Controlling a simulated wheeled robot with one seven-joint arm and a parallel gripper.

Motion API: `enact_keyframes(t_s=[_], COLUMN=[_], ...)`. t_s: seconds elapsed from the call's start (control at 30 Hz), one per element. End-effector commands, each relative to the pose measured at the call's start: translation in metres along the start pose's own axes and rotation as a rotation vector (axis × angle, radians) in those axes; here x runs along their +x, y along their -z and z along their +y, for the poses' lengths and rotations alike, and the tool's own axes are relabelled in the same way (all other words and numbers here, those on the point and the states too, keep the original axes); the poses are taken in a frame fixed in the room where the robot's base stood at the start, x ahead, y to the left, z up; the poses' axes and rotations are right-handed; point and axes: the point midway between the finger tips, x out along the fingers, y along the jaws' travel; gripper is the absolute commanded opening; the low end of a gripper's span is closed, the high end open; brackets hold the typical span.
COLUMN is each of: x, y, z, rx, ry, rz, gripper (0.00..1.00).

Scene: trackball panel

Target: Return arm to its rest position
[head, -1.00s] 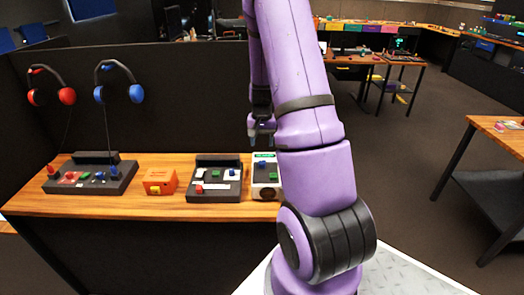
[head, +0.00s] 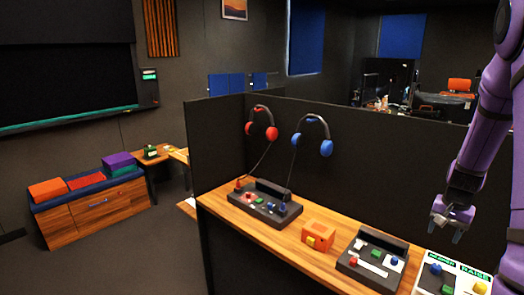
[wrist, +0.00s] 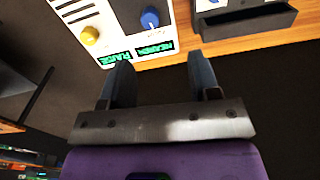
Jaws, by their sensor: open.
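My purple arm comes down along the right edge of the head view. My gripper (head: 446,230) points down with its fingers apart and nothing between them. In the wrist view the open fingers of my gripper (wrist: 160,65) show against dark background. The white panel (wrist: 112,14) lies beyond them at the top, apart from the fingers. The panel's lower part is cut off in the head view.
The wooden bench (head: 285,239) also holds a black console (head: 372,262), an orange box (head: 318,235) and another console (head: 265,205). Red headphones (head: 261,126) and blue headphones (head: 311,134) hang on the dark partition (head: 385,160) behind. Open floor lies left of the bench.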

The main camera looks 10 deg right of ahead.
Motion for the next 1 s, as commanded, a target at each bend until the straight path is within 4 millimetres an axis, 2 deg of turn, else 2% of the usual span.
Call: enact_keyframes(t_s=[0.03, 0.2, 0.5, 0.77, 1.0], x=[-0.017, -0.071, -0.155, -0.211, -0.248], y=[-0.006, -0.04, -0.114, -0.186, -0.252], z=[-0.01, -0.041, -0.074, -0.081, -0.07], rx=[-0.029, -0.14, -0.345, -0.521, -0.679], ry=[0.015, 0.058, 0.121, 0.161, 0.187], rz=[0.015, 0.053, 0.126, 0.197, 0.272], gripper=[0.56, 0.56, 0.56, 0.56, 0.56])
